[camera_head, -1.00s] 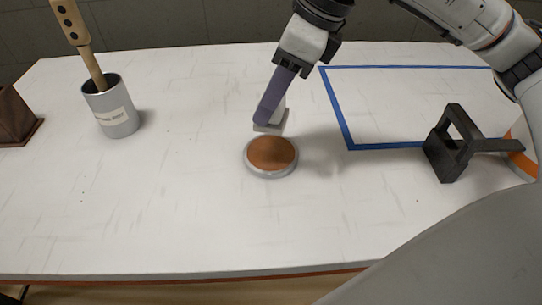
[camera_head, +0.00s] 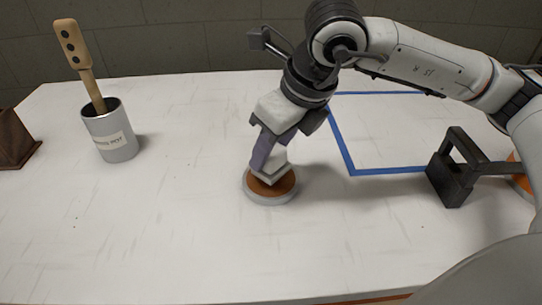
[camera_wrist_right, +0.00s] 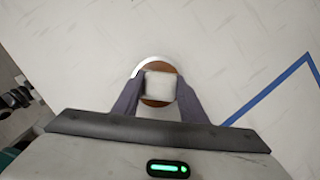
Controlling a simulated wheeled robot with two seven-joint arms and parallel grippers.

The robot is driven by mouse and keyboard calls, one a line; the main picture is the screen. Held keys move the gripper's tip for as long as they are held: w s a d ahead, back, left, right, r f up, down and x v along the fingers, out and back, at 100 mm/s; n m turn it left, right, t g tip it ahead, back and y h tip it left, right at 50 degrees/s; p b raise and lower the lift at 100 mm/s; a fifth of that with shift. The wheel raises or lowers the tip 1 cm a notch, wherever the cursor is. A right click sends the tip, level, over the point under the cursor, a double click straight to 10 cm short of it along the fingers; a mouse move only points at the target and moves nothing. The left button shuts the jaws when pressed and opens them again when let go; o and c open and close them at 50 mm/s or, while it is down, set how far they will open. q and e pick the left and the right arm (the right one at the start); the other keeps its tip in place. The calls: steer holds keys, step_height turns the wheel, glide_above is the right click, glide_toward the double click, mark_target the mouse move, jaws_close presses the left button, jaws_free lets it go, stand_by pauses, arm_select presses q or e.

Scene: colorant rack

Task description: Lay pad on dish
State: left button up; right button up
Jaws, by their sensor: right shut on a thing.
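The dish (camera_head: 285,191) is a round, shallow grey dish with a brown-orange inside, standing on the white table. My right gripper (camera_head: 267,165) is over it, pointing down, shut on a pale, block-like pad (camera_head: 270,175). The pad is at the dish's brown surface in the head view; I cannot tell whether it touches. In the right wrist view the pad (camera_wrist_right: 160,86) sits between the two purple-grey fingers, with the dish (camera_wrist_right: 158,65) behind it, partly hidden. My left gripper is not in view.
A grey cup (camera_head: 109,138) with a wooden-handled tool (camera_head: 78,55) stands at the left. A brown block (camera_head: 14,140) is at the far left edge. A dark bracket-like object (camera_head: 455,170) stands at the right. The table's front is clear.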

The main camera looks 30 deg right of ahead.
steer(key=shift+f, duration=1.05)
steer(key=o, duration=1.1)
steer(key=shift+c, duration=0.2)
steer(key=shift+r, duration=0.35)
steer(key=v, duration=1.1)
steer(key=shift+s+r+p, duration=0.2)
steer(key=shift+p, duration=0.15)
steer(key=shift+d, duration=0.1)
